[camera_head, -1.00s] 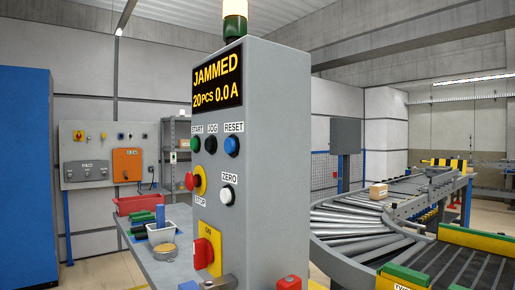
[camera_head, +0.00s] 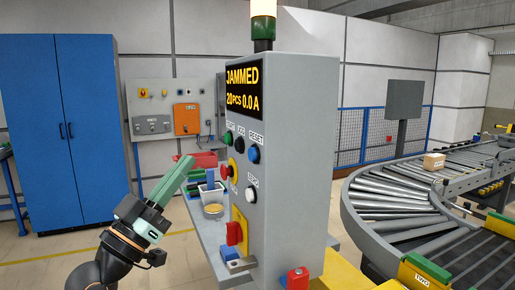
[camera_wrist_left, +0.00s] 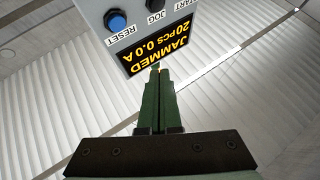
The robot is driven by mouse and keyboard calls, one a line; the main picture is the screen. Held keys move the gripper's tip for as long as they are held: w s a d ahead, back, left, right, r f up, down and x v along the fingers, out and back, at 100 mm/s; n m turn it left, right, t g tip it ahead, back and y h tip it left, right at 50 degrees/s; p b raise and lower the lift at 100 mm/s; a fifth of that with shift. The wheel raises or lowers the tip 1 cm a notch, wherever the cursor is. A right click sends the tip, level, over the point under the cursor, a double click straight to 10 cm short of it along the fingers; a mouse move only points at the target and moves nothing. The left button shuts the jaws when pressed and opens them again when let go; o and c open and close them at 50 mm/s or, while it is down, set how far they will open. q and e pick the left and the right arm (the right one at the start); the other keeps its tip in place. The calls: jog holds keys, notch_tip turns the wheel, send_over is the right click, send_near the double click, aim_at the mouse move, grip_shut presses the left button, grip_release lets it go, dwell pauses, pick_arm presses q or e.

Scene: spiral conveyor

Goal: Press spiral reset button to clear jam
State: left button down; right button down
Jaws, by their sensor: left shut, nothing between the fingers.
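The grey control cabinet (camera_head: 290,160) stands in the middle of the head view. Its display (camera_head: 243,88) reads JAMMED, 20 PCS, 0.0 A. The blue RESET button (camera_head: 254,154) is on its front face, right of the black JOG button (camera_head: 239,145) and green START button (camera_head: 227,138). My left gripper (camera_head: 188,163) is shut and empty, left of the cabinet and apart from the button. In the left wrist view the shut fingers (camera_wrist_left: 157,75) point toward the display (camera_wrist_left: 156,45), with the blue RESET button (camera_wrist_left: 115,20) at upper left. My right gripper is not in view.
A red emergency stop (camera_head: 228,171), a white ZERO button (camera_head: 251,194) and a red switch (camera_head: 236,233) share the panel. A table with bins (camera_head: 212,193) stands behind my left gripper. The roller conveyor (camera_head: 395,205), carrying a carton (camera_head: 433,161), curves at right.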

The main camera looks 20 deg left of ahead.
aim_at(252, 154)
pick_arm(q)
jog(key=w+d+p, duration=0.2)
jog(key=w+d, duration=0.3)
jog(key=w, duration=0.1)
jog(key=shift+w+d, duration=0.35)
dwell(0.3)
jog(key=shift+w, duration=0.15)
dwell(1.9)
jog(key=shift+w+d, duration=0.2)
jog(key=shift+d, duration=0.05)
jog(key=shift+w+d, duration=0.3)
jog(key=shift+w, duration=0.05)
dwell(0.8)
dwell(0.3)
jog(key=shift+s+a, duration=0.55)
jog(key=shift+s, duration=0.1)
